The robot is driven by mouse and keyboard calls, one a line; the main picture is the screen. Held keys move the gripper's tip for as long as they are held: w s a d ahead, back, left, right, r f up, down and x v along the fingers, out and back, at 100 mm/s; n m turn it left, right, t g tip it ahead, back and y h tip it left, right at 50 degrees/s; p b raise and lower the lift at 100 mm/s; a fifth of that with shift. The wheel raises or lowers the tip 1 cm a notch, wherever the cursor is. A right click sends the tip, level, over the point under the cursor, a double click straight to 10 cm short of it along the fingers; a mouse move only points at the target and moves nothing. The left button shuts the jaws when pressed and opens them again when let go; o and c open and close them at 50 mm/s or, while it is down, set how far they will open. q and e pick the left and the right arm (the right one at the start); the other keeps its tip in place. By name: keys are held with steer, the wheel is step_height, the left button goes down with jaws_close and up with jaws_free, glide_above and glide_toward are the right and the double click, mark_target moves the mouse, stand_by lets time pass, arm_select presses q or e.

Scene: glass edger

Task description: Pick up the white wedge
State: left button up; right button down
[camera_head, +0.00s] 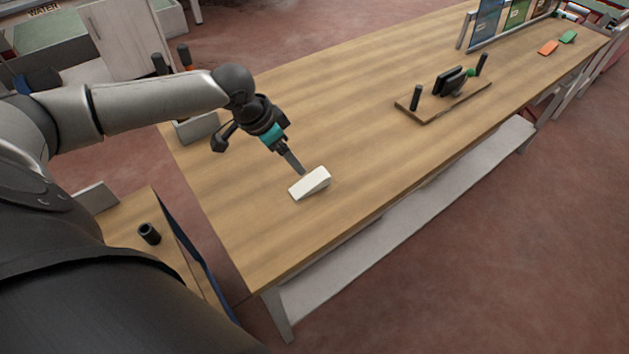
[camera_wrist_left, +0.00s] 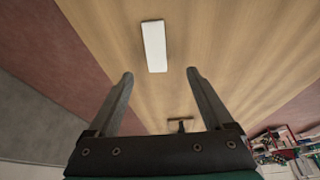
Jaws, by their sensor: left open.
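The white wedge (camera_head: 310,183) lies on the wooden table (camera_head: 240,230), near its front end in the head view. In the left wrist view the white wedge (camera_wrist_left: 154,46) shows as a pale long block ahead of the fingertips, roughly between their lines. My left gripper (camera_head: 300,170) is just behind and above the wedge, pointing down toward it. In the left wrist view its two fingers (camera_wrist_left: 160,76) are spread apart with nothing between them. The wedge looks clear of both fingers. My right gripper is not in view.
A wooden base with black posts and a black device (camera_head: 448,85) stands farther along the table. An orange block (camera_head: 548,47) and a green block (camera_head: 568,37) lie at the far end. A grey piece (camera_head: 197,128) stands at the left edge. The table around the wedge is clear.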

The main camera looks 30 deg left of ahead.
arm_select(q)
glide_above(309, 182)
steer(key=s+a, duration=0.2)
steer(key=f, duration=0.5)
steer(key=shift+w+d+f+b, duration=0.15)
steer(key=shift+w+f+b, duration=0.05)
steer(key=shift+b, duration=0.2)
steer(key=x, duration=0.3)
steer(key=s+b+x, duration=0.1)
steer(key=shift+w+d+f, duration=0.2)
steer(key=shift+d+f, duration=0.1)
steer(key=shift+f, duration=0.1)
steer(key=shift+w+d+f, duration=0.1)
steer(key=shift+w+f, duration=0.1)
steer(key=shift+f, duration=0.2)
steer(key=shift+c, duration=0.2)
jaws_close()
